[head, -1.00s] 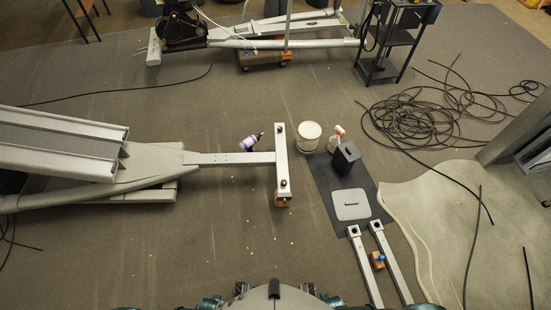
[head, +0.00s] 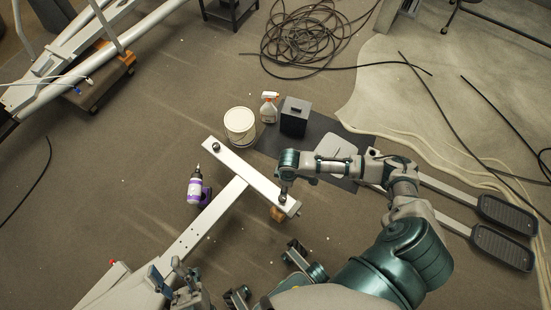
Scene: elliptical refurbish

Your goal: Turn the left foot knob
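The pale T-shaped foot bar (head: 250,176) of the elliptical lies on the floor in the middle of the head view. One dark round knob (head: 216,147) sits uncovered on its upper-left end. My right arm reaches in from the right, and its gripper (head: 284,192) points down at the lower-right end of the bar. It covers the knob area there, and its fingers are too small to tell open from shut. My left gripper (head: 169,282) is low at the left, over the beam and away from both bar ends. Its fingers are partly hidden and hard to read.
Pedals (head: 503,246) lie at right. Coiled cable (head: 310,38) lies behind. Floor left of the bottle is clear.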

